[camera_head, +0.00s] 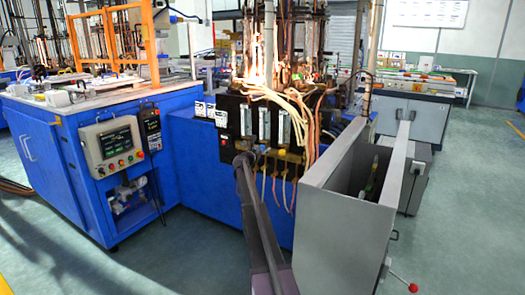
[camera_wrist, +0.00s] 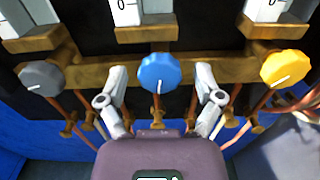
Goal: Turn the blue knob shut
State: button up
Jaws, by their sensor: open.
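The blue knob (camera_wrist: 160,72) sits at the middle of a brass manifold in the wrist view. Its white line points straight down. My gripper (camera_wrist: 160,94) is open. Its two fingers stand to the left and right of the blue knob, apart from it, with nothing between them. In the head view my gripper (camera_head: 245,160) is at the front of the black flowmeter panel (camera_head: 232,112).
A grey knob (camera_wrist: 41,78) is on the left of the manifold and a yellow knob (camera_wrist: 285,68) on the right. Brass fittings and copper hoses hang below. An open grey metal box (camera_head: 330,235) stands right of my arm. A blue control cabinet (camera_head: 60,150) stands left.

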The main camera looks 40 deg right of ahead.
jog(key=c, duration=1.1)
jog(key=shift+c, duration=0.2)
